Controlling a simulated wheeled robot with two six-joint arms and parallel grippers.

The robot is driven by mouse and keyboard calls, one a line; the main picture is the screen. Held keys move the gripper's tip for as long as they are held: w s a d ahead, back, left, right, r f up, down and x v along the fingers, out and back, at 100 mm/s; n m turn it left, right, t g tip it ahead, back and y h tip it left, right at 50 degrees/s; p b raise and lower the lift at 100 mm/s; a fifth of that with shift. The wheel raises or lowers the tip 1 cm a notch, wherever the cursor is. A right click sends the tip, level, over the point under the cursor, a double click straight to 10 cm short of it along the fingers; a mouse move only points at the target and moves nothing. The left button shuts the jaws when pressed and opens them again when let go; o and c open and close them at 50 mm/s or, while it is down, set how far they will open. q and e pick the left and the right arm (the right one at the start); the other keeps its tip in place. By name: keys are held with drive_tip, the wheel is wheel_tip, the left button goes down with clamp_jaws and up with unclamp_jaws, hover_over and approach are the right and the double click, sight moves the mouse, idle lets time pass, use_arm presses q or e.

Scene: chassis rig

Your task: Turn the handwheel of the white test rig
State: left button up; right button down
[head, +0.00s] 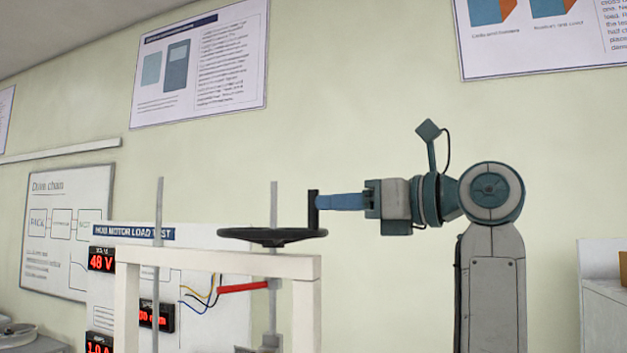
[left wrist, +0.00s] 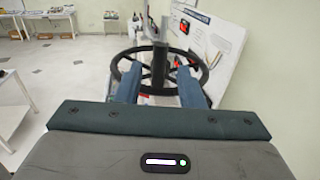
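The black handwheel (head: 262,237) lies flat on top of the white test rig (head: 215,262) in the head view. An upright dark handle (head: 313,208) stands at its right rim. My left gripper (head: 322,201) is level beside this handle, its blue fingers pointing left at it. In the left wrist view the fingers (left wrist: 158,75) are spread apart. A dark upright post (left wrist: 160,65), apparently the handle, shows between them with a gap on each side, and the handwheel (left wrist: 119,70) lies beyond. I cannot tell whether a finger touches the handle. My right gripper is not in view.
Vertical metal rods (head: 158,215) rise from the rig near the wheel. A red bar (head: 243,288) sits under it. A panel with red displays (head: 102,259) stands behind. A white cabinet (head: 603,290) is at the right edge. White tables (left wrist: 12,105) show at left in the wrist view.

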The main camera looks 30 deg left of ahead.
sight(314, 230)
use_arm(q)
drive_tip(key=a+p, duration=0.1)
drive_tip(key=a, duration=0.4)
drive_tip(key=shift+a, duration=0.15)
drive_tip(key=shift+s, duration=0.1)
drive_tip(key=shift+d, duration=0.2)
clamp_jaws()
